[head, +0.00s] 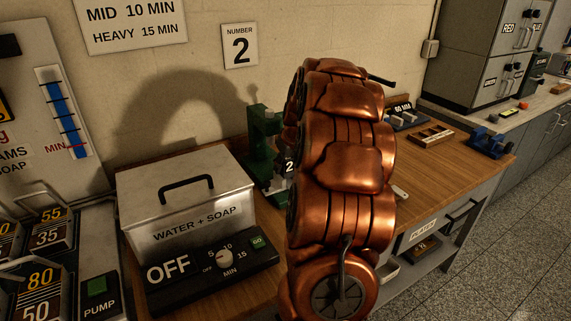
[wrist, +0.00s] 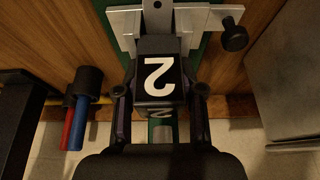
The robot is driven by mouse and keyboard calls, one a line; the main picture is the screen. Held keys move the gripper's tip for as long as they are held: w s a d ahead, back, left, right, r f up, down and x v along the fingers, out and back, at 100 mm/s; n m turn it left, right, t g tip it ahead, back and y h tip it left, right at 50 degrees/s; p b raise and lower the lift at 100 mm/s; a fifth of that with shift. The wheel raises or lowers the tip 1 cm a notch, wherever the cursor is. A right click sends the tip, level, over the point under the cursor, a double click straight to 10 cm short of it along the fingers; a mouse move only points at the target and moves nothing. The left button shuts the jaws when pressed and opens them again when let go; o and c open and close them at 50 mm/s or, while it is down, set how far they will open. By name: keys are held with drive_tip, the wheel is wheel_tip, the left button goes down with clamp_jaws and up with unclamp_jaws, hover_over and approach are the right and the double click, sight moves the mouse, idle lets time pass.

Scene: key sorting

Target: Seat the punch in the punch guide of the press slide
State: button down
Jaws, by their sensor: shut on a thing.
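The punch (wrist: 160,72) is a black block with a white 2, seen upside down in the wrist view. My gripper (wrist: 160,94) is shut on it, one dark finger on each side. The silver punch guide (wrist: 201,18) of the slide lies at the far end of the block, and the two look very close or touching. I cannot tell how deep the punch sits in it. In the head view the green press (head: 264,125) stands behind my copper arm, with the punch's 2 (head: 289,167) just showing. The gripper itself is hidden there.
A black knob (wrist: 233,37) sticks out right of the guide. Red and blue handles (wrist: 75,120) are at left. In the head view a water and soap tank (head: 185,205) stands left of the press. A wooden tray (head: 431,136) and blue vise (head: 490,143) are right.

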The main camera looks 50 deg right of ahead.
drive_tip(key=c, duration=0.6)
unclamp_jaws()
drive_tip(key=shift+c, duration=0.2)
drive_tip(key=shift+f, duration=0.1)
drive_tip(key=v, duration=1.2)
